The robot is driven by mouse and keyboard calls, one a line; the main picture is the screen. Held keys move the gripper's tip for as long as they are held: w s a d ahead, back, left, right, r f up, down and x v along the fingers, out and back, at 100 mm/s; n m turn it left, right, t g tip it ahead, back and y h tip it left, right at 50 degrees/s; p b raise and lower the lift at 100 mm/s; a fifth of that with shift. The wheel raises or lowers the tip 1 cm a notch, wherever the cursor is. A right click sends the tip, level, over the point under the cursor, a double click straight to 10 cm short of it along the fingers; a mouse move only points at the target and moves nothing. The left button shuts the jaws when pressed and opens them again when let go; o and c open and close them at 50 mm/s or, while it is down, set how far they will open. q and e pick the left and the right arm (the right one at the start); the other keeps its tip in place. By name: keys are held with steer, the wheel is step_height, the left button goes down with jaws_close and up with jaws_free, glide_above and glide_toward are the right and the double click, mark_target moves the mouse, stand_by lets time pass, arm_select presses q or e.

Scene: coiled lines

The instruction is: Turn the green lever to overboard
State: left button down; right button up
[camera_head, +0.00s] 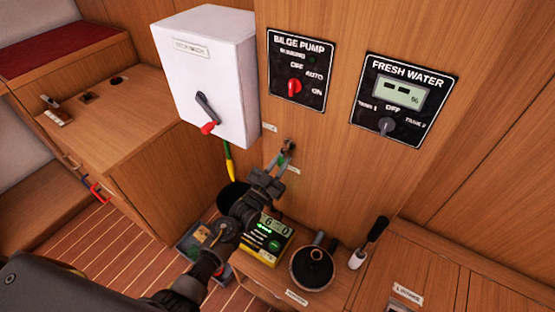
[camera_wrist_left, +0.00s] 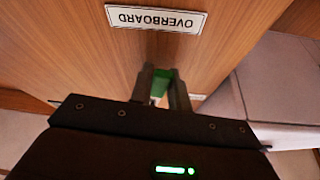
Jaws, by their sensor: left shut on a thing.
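The green lever (camera_wrist_left: 160,83) shows in the left wrist view between the two fingers of my left gripper (camera_wrist_left: 165,93), which is shut on it. In the head view the left gripper (camera_head: 284,158) reaches the wooden panel below the white box and mostly hides the lever. An OVERBOARD label (camera_wrist_left: 156,18) reads upside down in the left wrist view, close to the fingertips; it is the lower label (camera_head: 293,170) in the head view. A second small label (camera_head: 268,127) is up and left of the lever, too small to read. The right gripper is out of view.
A white box (camera_head: 208,75) with a red-tipped handle juts out left of the lever. Bilge pump (camera_head: 299,70) and fresh water (camera_head: 401,98) panels are above and right.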

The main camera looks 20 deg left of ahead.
arm_select(q)
steer(key=shift+s+d+f+n+y, duration=0.1)
steer(key=shift+d+n+y, duration=0.2)
steer(key=shift+n, duration=0.4)
steer(key=shift+s+d+n+y, duration=0.15)
steer(key=shift+n+y, duration=0.25)
steer(key=shift+n, duration=0.3)
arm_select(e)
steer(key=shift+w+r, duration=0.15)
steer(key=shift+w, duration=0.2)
arm_select(q)
steer(key=shift+w, duration=0.1)
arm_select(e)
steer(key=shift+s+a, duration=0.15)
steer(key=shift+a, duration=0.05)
arm_select(q)
steer(key=c, duration=1.3)
jaws_free()
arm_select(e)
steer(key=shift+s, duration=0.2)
